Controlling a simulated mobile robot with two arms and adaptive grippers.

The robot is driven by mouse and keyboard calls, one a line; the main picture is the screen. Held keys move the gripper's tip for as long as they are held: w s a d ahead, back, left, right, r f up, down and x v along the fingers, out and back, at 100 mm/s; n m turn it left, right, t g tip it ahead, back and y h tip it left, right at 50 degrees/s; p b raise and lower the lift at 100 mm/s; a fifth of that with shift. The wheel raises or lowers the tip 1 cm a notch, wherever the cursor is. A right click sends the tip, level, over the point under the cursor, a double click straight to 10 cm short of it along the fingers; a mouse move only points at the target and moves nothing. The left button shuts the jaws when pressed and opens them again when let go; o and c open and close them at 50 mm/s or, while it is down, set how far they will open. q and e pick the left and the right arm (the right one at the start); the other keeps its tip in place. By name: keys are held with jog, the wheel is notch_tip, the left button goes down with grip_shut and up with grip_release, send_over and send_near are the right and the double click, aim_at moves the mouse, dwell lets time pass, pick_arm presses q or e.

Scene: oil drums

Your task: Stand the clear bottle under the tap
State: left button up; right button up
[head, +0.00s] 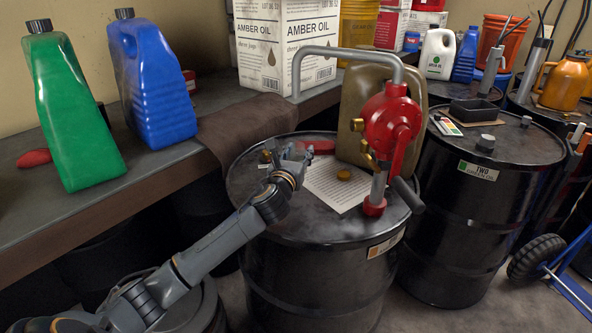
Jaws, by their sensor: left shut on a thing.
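My left gripper (289,163) reaches in over the near drum's top, left of the paper sheet. A red hand pump (388,122) stands on the drum (315,255). Its grey bent pipe (345,52) arches left, and its open end hangs above my gripper. Small brass fittings (357,125) sit at the pump's left side. My right gripper is not in view.
A tan jerrycan (355,92) stands behind the pump. The paper sheet (335,184) bears a brass cap (344,175). A bench (150,175) with green (75,115) and blue (155,85) jugs runs along the left. A second drum (478,220) stands right.

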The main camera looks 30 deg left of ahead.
aim_at(297, 157)
pick_arm(q)
jog(key=f, duration=0.1)
jog(key=w+a+f, duration=0.1)
jog(key=f, duration=0.1)
jog(key=shift+w+a, duration=0.35)
jog(key=shift+w, duration=0.05)
jog(key=f, duration=0.1)
jog(key=f+b, duration=0.1)
jog(key=f, duration=0.1)
jog(key=shift+w+a+f, duration=0.15)
jog(key=shift+a+f, duration=0.05)
jog(key=shift+f, duration=0.1)
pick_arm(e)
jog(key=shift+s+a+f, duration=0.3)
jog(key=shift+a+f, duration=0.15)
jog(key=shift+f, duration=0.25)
pick_arm(q)
jog(key=o, duration=1)
jog(key=shift+f, duration=0.15)
